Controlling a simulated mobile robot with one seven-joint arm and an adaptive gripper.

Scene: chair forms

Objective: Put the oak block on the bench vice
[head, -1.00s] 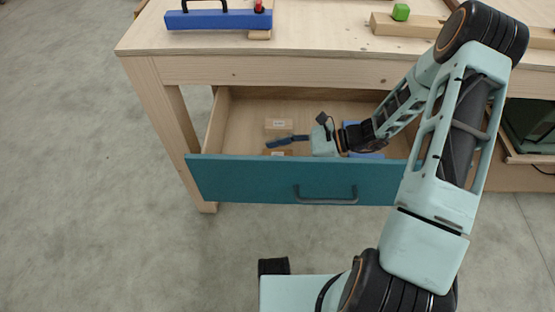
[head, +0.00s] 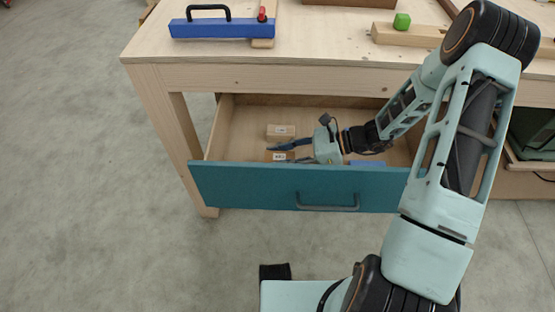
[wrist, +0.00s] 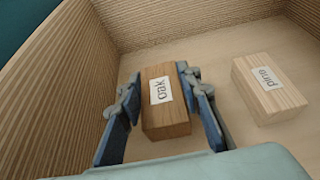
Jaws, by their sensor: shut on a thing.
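The oak block (wrist: 164,100), brown with a white "oak" label on top, is between the two blue fingers of my gripper (wrist: 166,97) in the wrist view. My gripper is shut on it, inside the drawer. In the head view my gripper (head: 291,149) reaches down behind the teal drawer front, and the oak block (head: 277,156) shows partly above that edge. I cannot make out a bench vice for sure. A long blue thing with a black arched handle (head: 222,28) lies on the bench top at the left, with a red-topped piece at its right end.
A paler block labelled pine (wrist: 270,87) lies in the drawer right of the oak block, apart from it. The open drawer (head: 250,183) has wooden walls. Bare bench top lies between.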

